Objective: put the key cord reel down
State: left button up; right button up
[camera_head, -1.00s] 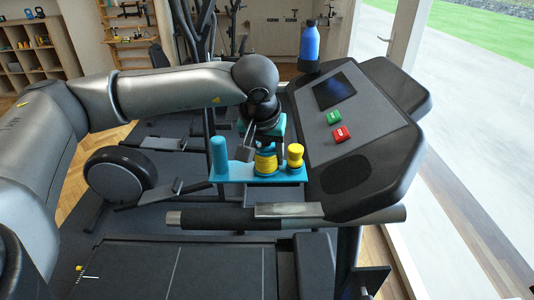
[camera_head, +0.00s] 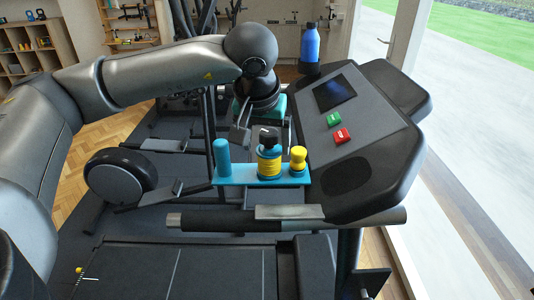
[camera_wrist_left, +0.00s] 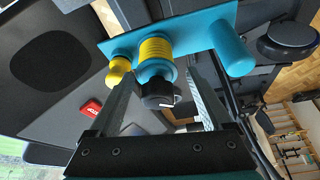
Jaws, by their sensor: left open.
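The key cord reel (camera_head: 269,160) is a blue body with a yellow band and a black top. It stands upright on a blue shelf-like board (camera_head: 240,182), between a blue cylinder and a small yellow knob-shaped piece. My left gripper (camera_head: 265,130) is open and just behind and above the reel. In the left wrist view the reel (camera_wrist_left: 156,58) shows beyond and between the open fingers (camera_wrist_left: 161,84), its black top towards the gripper and a pale clip on it. The fingers look clear of the reel. My right gripper is not in view.
The blue cylinder (camera_head: 222,157) and the yellow piece (camera_head: 298,158) flank the reel closely. The treadmill console (camera_head: 365,125) with green and red buttons rises to the right, a blue bottle (camera_head: 309,48) behind it. A dark handlebar (camera_head: 230,219) runs in front.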

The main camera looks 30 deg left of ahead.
pick_arm(q)
jog(key=v, duration=0.7)
dwell(0.4)
